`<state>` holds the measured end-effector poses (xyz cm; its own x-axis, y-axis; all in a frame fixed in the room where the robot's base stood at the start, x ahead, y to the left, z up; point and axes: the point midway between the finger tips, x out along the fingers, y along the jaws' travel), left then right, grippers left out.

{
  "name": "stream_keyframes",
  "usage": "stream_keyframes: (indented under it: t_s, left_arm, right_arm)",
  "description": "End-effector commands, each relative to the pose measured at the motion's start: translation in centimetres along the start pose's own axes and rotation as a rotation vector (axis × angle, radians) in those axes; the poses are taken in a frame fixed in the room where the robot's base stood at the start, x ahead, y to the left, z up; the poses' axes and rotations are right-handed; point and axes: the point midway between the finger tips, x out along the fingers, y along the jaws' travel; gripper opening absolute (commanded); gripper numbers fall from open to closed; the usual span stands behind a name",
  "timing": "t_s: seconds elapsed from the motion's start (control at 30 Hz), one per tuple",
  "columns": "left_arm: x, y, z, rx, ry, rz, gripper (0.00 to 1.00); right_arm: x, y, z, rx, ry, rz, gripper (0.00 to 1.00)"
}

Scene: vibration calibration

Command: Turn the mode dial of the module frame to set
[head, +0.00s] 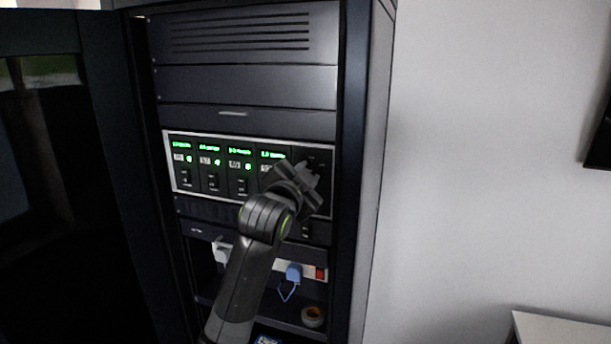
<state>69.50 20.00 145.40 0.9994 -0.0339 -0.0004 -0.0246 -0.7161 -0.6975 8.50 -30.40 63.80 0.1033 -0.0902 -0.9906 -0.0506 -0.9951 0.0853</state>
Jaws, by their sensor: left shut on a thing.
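The module frame (220,197) is a silver-edged panel in the dark rack, with several modules showing green lit displays. My left gripper (308,176) is at the right end of the frame, against its rightmost dark section (322,200). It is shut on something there. The mode dial is hidden behind the gripper, so its setting cannot be read. My right gripper is not in view.
The rack door (60,200) stands open at the left. Below the frame, a shelf holds a power strip (312,271) with a blue plug (293,272) and a tape roll (312,316). A white table (560,329) is at the lower right.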

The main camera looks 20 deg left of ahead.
Motion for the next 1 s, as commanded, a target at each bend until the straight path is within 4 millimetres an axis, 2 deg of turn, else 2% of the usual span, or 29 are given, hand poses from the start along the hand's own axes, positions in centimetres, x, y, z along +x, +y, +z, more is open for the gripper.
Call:
stream_keyframes:
  t_s: [0.43, 1.0]
  left_arm:
    - [-0.01, 0.12, 0.00, 0.247, 0.001, 0.000, 0.02]
    - [0.00, 0.14, 0.03, 0.291, 0.000, 0.001, 0.02]
  right_arm:
    - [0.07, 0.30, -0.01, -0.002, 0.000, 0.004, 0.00]
    - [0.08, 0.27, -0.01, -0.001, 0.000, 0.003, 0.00]
